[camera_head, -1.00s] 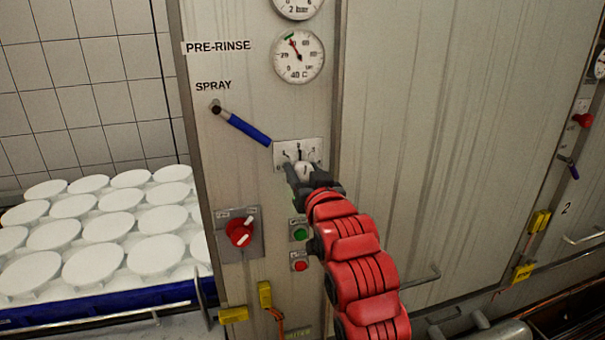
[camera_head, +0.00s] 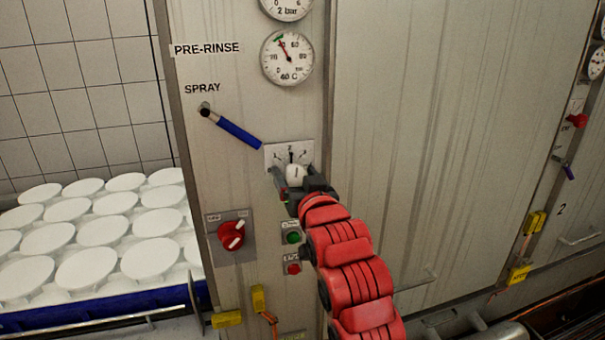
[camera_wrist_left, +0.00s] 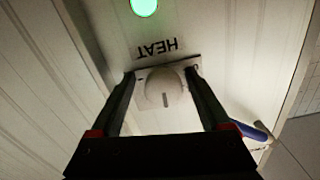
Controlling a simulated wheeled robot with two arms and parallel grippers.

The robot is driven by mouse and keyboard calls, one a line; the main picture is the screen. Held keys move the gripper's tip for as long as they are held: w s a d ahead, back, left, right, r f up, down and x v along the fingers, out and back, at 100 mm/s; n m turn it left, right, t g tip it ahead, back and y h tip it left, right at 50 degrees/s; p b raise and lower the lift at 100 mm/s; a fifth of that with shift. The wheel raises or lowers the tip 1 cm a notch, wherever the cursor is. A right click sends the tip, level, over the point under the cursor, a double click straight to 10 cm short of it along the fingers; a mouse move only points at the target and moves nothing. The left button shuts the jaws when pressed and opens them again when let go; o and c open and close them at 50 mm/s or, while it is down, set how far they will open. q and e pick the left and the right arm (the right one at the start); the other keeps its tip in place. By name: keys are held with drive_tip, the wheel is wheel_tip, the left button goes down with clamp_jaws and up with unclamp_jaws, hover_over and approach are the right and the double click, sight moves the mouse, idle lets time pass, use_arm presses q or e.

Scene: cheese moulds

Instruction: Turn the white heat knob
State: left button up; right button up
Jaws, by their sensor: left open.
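The white heat knob (camera_head: 294,172) sits on a pale square dial plate (camera_head: 276,153) on the panel, below the gauges. It also shows in the left wrist view (camera_wrist_left: 163,88), where the word HEAT reads upside down beside its plate. My left gripper (camera_head: 285,178) is at the knob. In the wrist view its open fingers (camera_wrist_left: 160,92) stand on either side of the knob, with gaps visible between fingers and knob. In the head view the gripper hides the plate's lower part. My right gripper is not in view.
A blue-handled spray lever (camera_head: 238,132) is just up and left of the dial. A red switch (camera_head: 231,235), a green button (camera_head: 293,238) and a red button (camera_head: 293,269) are below. White moulds (camera_head: 152,258) stand at the left. A temperature gauge (camera_head: 288,58) is above.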

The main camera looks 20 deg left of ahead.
use_arm(q)
drive_tip(key=shift+s+d, duration=0.1)
drive_tip(key=shift+s, duration=0.25)
drive_tip(key=b+v, duration=0.6)
drive_tip(key=v, duration=1)
drive_tip(key=shift+d, duration=0.35)
drive_tip(key=shift+s, duration=0.15)
drive_tip(key=shift+n, duration=0.3)
drive_tip(key=b+x, duration=0.4)
drive_tip(key=x, duration=1.3)
drive_tip(key=shift+a, duration=0.2)
